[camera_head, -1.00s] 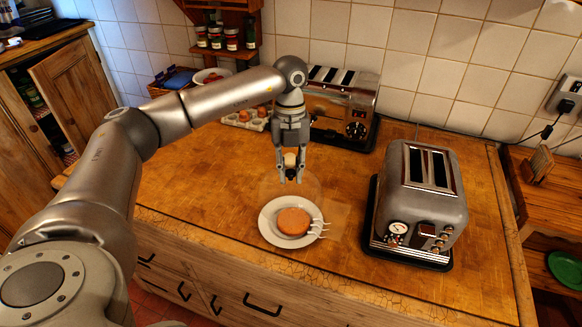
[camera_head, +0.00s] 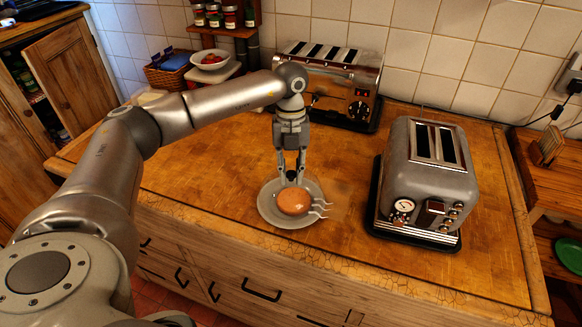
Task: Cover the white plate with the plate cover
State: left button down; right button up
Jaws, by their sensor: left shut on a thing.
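The white plate (camera_head: 268,217) lies on the wooden worktop and looks greyish here. It holds a round orange-brown food item (camera_head: 293,201), and pale fork-like prongs (camera_head: 318,208) show at its right side. The plate cover is clear and very hard to see; its faint outline seems to lie over the plate. I cannot tell whether its rim touches the plate. My left gripper (camera_head: 291,181) points down just above the food and is shut, apparently on the cover's knob, which the fingers hide. My right gripper is not in view.
A grey toaster (camera_head: 428,180) stands to the right of the plate, and a chrome toaster (camera_head: 330,80) stands behind. A white bowl (camera_head: 210,60) and a basket (camera_head: 170,70) are at the back left. Bare worktop lies left of the plate.

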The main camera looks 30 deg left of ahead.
pick_arm(q)
jog(key=shift+f, duration=0.2)
dwell(0.5)
jog(key=c, duration=1.2)
grip_release()
jog(key=r, duration=0.4)
jog(key=w+r, duration=0.1)
jog(key=r, duration=0.3)
jog(key=a+r, duration=0.1)
jog(key=r, duration=0.2)
jog(key=shift+w+r, duration=0.2)
jog(key=shift+r, duration=0.2)
